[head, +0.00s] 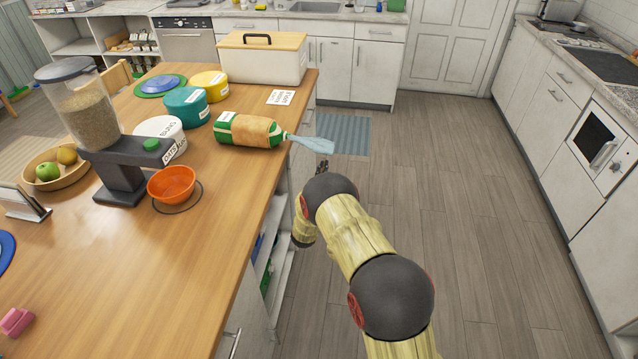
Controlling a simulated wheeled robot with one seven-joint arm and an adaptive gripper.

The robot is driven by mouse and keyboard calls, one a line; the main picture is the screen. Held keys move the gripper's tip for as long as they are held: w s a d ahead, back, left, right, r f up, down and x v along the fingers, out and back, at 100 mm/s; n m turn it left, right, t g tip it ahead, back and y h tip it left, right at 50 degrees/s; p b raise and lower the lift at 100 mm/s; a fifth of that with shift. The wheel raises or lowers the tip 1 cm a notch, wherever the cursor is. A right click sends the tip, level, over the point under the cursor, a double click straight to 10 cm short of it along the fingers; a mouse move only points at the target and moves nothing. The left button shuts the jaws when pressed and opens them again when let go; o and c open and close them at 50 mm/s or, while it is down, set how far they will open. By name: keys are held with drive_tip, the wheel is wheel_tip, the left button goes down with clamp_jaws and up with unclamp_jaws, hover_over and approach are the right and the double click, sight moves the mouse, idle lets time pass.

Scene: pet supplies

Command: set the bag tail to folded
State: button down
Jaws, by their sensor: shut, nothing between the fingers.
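The bag (248,131) lies on its side near the far right edge of the wooden counter. It is orange-brown with green ends and a white label. Its pale blue, see-through tail (310,143) sticks out straight to the right, past the counter edge and over the floor; it looks unfolded. My gripper (321,166) shows only as a small dark part just below the tail, behind my own arm. It is shut and empty. Most of it is hidden by the arm, and I cannot tell whether it touches the tail.
A white bin with a wooden lid (262,62) stands behind the bag, with a white card (281,97) before it. Teal (186,107), yellow (209,84) and white (158,135) tubs, a grain dispenser (85,115) and an orange bowl (172,183) are left. Floor right is clear.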

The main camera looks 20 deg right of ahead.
sight(314, 143)
drive_tip(key=shift+s+d+r+b, duration=0.1)
drive_tip(key=shift+d+r+b, duration=0.1)
drive_tip(key=shift+r, duration=0.8)
drive_tip(key=shift+s+d+r+b, duration=0.1)
drive_tip(key=shift+d+r, duration=0.1)
drive_tip(key=shift+r, duration=0.8)
drive_tip(key=shift+a+r, duration=0.1)
